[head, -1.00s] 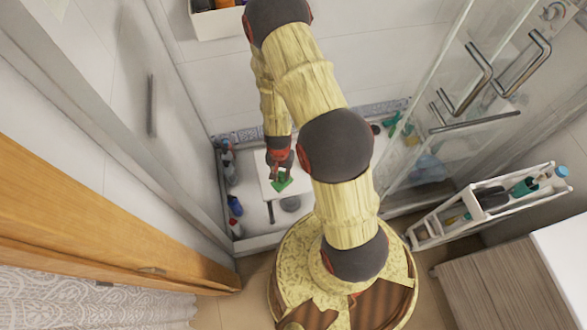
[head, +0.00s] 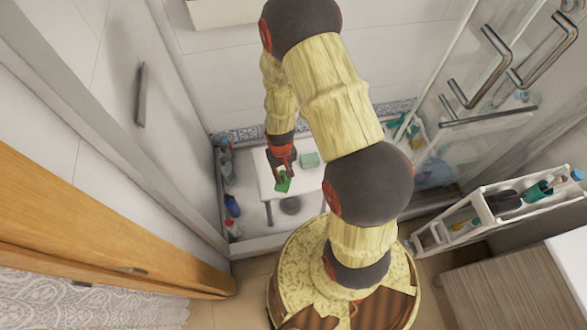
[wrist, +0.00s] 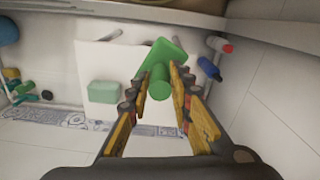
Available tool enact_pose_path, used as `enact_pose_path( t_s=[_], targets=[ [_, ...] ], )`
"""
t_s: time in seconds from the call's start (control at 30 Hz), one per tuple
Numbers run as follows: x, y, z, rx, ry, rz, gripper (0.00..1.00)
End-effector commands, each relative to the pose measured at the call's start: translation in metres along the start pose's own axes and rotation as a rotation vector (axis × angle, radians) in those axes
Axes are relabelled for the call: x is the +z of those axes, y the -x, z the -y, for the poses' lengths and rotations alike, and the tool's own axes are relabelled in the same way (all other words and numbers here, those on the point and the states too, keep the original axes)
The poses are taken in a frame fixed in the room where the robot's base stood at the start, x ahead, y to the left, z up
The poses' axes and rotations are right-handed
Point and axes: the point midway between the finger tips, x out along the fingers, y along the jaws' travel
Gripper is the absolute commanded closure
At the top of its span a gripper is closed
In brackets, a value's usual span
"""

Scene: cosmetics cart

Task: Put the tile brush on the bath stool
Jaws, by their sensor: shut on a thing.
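The green tile brush (head: 283,184) is in my gripper (head: 283,166). In the wrist view, my gripper (wrist: 162,88) is shut on the brush's round handle, and its flat green head (wrist: 163,52) shows beyond the fingertips. The bath stool (head: 312,181) is white with a flat, square top, and stands below the gripper in the shower area. In the wrist view, the stool top (wrist: 110,62) lies behind and left of the brush. The brush overlaps the stool top in the head view; I cannot tell whether it touches it.
A pale green block (head: 309,160) lies on the stool top, right of the brush. A blue bottle (head: 232,205) and a red-topped bottle (head: 234,228) stand left of the stool. A white rack (head: 490,217) and glass doors with metal handles (head: 482,66) are at right.

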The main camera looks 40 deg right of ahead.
Motion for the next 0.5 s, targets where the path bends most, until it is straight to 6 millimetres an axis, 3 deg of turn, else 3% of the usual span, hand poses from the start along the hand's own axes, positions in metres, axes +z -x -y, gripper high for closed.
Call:
enact_pose_path(
  t_s=[0.23, 0.5],
  targets=[
    [-0.009, -0.005, -0.001, 0.000, 0.073, -0.001, 0.99],
    [-0.066, -0.033, -0.003, 0.000, 0.074, -0.001, 0.99]
  ],
)
